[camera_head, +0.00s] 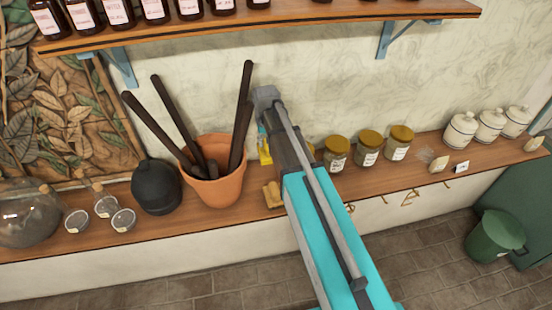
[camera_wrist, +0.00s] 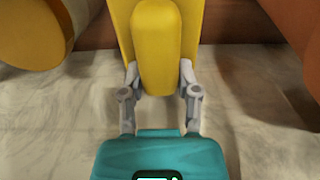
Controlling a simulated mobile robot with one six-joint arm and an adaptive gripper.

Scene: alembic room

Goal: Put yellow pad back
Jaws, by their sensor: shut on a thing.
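The yellow pad (camera_wrist: 155,45) is between the two grey fingers of my gripper (camera_wrist: 158,78) in the wrist view. The fingers are shut on its sides, and it extends past them to the top edge of the picture. In the head view a small part of yellow (camera_head: 264,152) shows just left of my arm, beside the terracotta pot (camera_head: 222,180). My arm hides the fingers and most of the pad there. I cannot tell whether the pad touches the counter (camera_head: 165,222).
Dark rods stand in the pot. A small wooden block (camera_head: 272,194) lies by my arm. Jars with yellowish lids (camera_head: 369,147) stand to the right. A black round vessel (camera_head: 156,187) is left of the pot. A shelf of bottles (camera_head: 300,16) overhangs the counter.

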